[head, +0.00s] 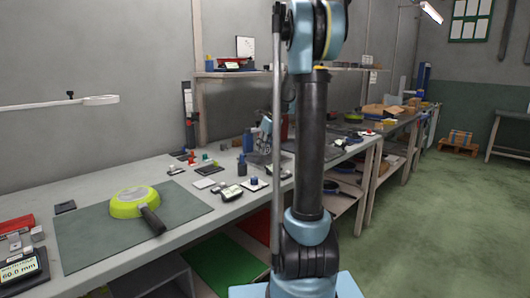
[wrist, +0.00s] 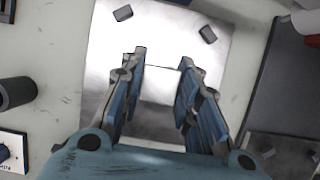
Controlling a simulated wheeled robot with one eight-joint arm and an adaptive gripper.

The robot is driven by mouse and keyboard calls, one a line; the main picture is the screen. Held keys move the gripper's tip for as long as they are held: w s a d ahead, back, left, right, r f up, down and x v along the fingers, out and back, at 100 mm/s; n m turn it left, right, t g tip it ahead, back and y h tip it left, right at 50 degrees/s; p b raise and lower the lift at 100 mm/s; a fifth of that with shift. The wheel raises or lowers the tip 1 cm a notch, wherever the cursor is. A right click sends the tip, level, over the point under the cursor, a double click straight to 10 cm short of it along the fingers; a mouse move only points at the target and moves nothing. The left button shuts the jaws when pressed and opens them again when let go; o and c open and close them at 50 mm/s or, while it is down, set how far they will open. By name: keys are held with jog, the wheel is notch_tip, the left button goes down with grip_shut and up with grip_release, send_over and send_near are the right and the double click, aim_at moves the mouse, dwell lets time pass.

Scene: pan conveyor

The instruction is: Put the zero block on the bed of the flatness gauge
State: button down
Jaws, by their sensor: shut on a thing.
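In the wrist view my gripper (wrist: 162,58) points down over a bright metal plate that looks like the bed of the flatness gauge (wrist: 168,35). Two small dark pads stand on its far part. A pale, smooth block, which I take for the zero block (wrist: 158,86), sits between my two fingers, and they are shut on it. It lies within the plate's outline; I cannot tell whether it touches the plate.
The wrist view shows a dark cylinder (wrist: 17,92) left of the plate and a dark panel (wrist: 285,80) to its right. In the head view a green pan (head: 128,204) lies on a dark mat (head: 85,240). A display (head: 22,268) stands at the front left.

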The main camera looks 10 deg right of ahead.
jog(key=shift+f, duration=0.95)
jog(key=c, duration=1.2)
grip_release()
jog(key=v, duration=1.2)
